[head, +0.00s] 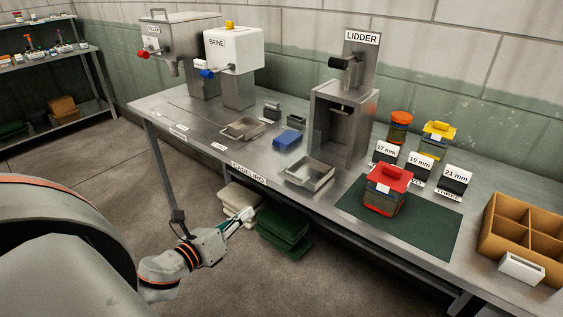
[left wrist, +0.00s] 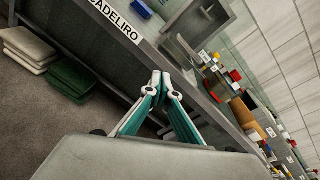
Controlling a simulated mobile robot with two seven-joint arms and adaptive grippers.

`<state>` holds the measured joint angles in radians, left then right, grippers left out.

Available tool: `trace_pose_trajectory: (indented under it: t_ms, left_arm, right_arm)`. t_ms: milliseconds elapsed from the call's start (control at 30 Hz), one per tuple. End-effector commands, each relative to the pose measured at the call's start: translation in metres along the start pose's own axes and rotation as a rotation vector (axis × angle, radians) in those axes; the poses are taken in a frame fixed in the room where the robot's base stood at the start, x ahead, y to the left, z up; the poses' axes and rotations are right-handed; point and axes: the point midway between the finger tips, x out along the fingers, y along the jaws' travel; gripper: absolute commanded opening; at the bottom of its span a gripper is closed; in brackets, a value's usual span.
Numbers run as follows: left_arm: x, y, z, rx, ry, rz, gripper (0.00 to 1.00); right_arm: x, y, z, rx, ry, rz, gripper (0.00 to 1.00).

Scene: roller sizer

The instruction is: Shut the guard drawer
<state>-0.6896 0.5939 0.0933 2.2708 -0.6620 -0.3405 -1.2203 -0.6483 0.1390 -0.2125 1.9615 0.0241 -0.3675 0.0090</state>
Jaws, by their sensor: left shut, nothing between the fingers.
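My left gripper (head: 247,214) is low in front of the bench's front edge, shut and empty. In the left wrist view its fingertips (left wrist: 161,79) meet, pointing at the bench front near the CADELIRO label (left wrist: 112,20). The steel lidder (head: 343,125) stands on the bench, its front open. A shallow steel tray-like part (head: 307,173) sits in front of the lidder by the bench's front edge; I cannot tell whether it is the guard drawer. The gripper is apart from it, lower and to the left. My right gripper is out of view.
A green mat (head: 430,228) bears a red-lidded container (head: 387,188). A divided wooden box (head: 522,238) stands at the right end. The brine dispenser (head: 233,50) is at the back left. Folded green cloths (head: 284,229) lie under the bench.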

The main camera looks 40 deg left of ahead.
Motion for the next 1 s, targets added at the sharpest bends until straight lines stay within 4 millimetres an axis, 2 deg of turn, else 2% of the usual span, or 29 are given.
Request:
trace_pose_trajectory:
  t_ms: [33,100,233,467,1000]
  left_arm:
    - [0.001,-0.012,0.022,0.154,-0.027,-0.032,0.00]
    - [0.002,-0.023,0.043,0.329,-0.063,-0.060,0.00]
    - [0.002,-0.037,0.064,0.517,-0.104,-0.086,0.00]
    - [0.013,-0.042,0.070,0.560,-0.118,-0.092,0.00]
    - [0.085,-0.050,0.077,0.555,-0.117,-0.089,0.00]
  right_arm:
    - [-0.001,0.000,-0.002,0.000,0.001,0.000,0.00]
    - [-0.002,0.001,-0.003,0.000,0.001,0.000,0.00]
    - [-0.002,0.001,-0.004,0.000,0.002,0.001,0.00]
    - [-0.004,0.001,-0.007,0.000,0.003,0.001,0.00]
    - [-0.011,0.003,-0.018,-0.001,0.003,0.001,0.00]
